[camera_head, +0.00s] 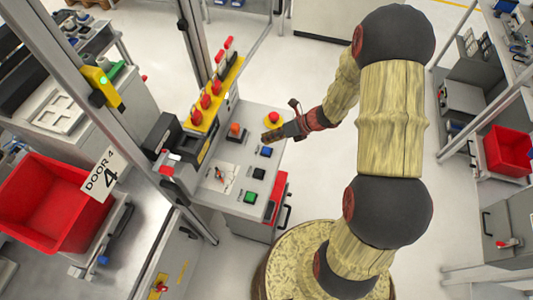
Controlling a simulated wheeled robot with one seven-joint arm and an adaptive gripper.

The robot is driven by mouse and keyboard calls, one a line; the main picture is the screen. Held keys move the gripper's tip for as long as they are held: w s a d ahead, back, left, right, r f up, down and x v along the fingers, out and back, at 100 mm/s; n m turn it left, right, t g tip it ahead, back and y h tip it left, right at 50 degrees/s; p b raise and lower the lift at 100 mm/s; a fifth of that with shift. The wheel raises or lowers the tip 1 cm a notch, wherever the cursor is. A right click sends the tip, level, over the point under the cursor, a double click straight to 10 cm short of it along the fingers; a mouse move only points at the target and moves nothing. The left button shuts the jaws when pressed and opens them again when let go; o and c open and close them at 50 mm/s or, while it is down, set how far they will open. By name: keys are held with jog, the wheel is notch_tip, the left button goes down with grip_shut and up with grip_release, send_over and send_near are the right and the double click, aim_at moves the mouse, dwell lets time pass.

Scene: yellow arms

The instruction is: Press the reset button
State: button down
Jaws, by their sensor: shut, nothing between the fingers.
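A grey control panel (228,182) stands left of my arm. An orange-red button (236,129) is farther back, and a red mushroom button on yellow (273,118) is at the back right corner. No label reading reset is legible.
A yellow strip with red knobs or switches (211,97) rises at the panel's back left. A metal post and the Door 4 sign (100,177) stand to the left, near a red bin (45,205). Clear floor lies right of the panel.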

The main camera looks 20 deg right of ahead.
aim_at(268, 148)
jog(key=shift+f+b, duration=0.55)
jog(key=shift+f, duration=0.6)
dwell(0.5)
jog(key=shift+f, duration=0.45)
jog(key=shift+f+b, duration=0.45)
jog(key=shift+b, duration=0.05)
dwell(0.6)
jog(key=shift+r+p, duration=0.8)
jog(key=shift+r, duration=0.1)
notch_tip(268, 148, up, 5)
jog(key=p, duration=0.4)
jog(key=shift+r, duration=0.1)
